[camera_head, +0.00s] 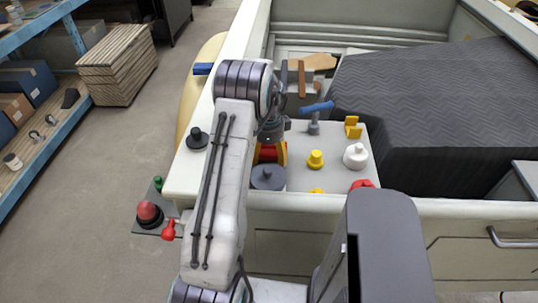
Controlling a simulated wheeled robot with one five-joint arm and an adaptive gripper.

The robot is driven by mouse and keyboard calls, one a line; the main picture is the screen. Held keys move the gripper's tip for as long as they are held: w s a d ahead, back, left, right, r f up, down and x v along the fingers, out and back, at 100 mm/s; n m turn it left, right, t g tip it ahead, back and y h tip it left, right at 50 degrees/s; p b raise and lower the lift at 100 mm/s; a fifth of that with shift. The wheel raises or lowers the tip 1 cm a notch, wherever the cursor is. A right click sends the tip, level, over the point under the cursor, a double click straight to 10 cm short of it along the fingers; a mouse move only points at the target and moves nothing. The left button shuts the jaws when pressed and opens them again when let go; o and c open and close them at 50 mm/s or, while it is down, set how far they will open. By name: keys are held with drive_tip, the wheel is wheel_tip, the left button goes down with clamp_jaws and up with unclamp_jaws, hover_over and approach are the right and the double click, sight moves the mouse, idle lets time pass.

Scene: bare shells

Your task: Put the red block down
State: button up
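A small red piece, which may be the red block (267,153), shows just under the end of my arm, with a yellow edge at its right. My arm covers part of it. My gripper (270,136) is at that spot, directly above or at the red piece. Its fingers are mostly hidden, so I cannot tell whether they hold the piece or whether it touches the surface. The light grey worktop (338,172) lies beneath. Another red object (362,184) is partly hidden at the worktop's front edge.
Near the gripper stand a dark round knobbed piece (268,178), a blue-topped grey piece (315,118), a yellow knob (316,159), a white knobbed piece (355,156) and a yellow angled piece (353,128). A large dark ridged block (430,110) rises at the right.

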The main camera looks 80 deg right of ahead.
sight(269, 150)
drive_tip(key=o, duration=0.4)
wheel_tip(269, 150, up, 12)
drive_tip(key=shift+r+b, duration=0.15)
drive_tip(key=shift+b, duration=0.35)
idle(0.3)
idle(0.9)
